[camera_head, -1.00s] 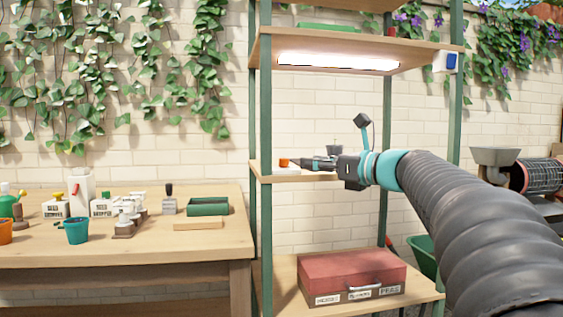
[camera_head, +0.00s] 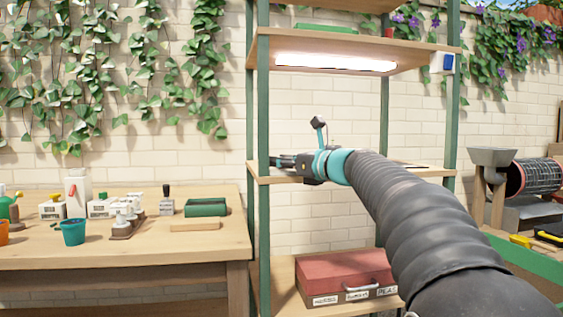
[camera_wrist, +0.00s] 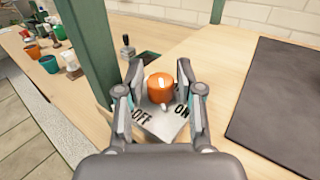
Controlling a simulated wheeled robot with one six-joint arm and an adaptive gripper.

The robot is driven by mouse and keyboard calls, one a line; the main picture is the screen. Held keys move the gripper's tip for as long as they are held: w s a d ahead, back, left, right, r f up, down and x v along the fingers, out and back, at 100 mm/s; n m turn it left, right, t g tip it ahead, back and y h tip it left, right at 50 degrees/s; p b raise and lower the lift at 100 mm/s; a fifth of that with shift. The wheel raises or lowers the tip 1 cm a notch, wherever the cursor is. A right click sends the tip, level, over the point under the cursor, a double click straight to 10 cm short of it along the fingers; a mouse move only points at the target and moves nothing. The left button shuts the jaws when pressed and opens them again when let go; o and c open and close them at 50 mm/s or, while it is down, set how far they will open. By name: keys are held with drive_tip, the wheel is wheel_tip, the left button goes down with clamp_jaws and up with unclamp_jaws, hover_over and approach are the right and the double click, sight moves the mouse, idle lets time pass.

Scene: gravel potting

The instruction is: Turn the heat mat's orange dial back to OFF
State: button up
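The orange dial (camera_wrist: 161,88) sits on a light grey plate (camera_wrist: 150,122) printed OFF at the lower left and ON at the right. It has white marks on top; I cannot tell which word they point to. In the wrist view my gripper (camera_wrist: 161,74) is open, with one finger on each side of the dial and narrow gaps showing. The dark heat mat (camera_wrist: 285,100) lies flat to the right on the wooden shelf. In the head view my gripper (camera_head: 281,161) is at the middle shelf's left end, and the dial is hidden there.
A green shelf post (camera_wrist: 88,50) stands close to my left finger. A lit lamp (camera_head: 335,62) hangs under the shelf above. A red case (camera_head: 345,272) lies on the lower shelf. The potting bench (camera_head: 120,238) with pots and boxes is at the left.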

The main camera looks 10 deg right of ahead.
clamp_jaws()
drive_tip(key=shift+h, duration=0.4)
drive_tip(key=m+t+h, duration=0.2)
drive_tip(key=h, duration=0.1)
drive_tip(key=shift+a+r+m+p, duration=0.1)
drive_tip(key=shift+a+m+p, duration=0.05)
drive_tip(key=shift+m+p, duration=0.2)
drive_tip(key=shift+m+t+h+p, duration=0.4)
drive_tip(key=shift+m+h, duration=0.75)
drive_tip(key=shift+h, duration=0.65)
drive_tip(key=shift+m+t+h+p, duration=0.35)
drive_tip(key=shift+m+h, duration=0.75)
drive_tip(key=shift+h, duration=0.7)
drive_tip(key=shift+o, duration=0.5)
unclamp_jaws()
drive_tip(key=shift+d, duration=0.2)
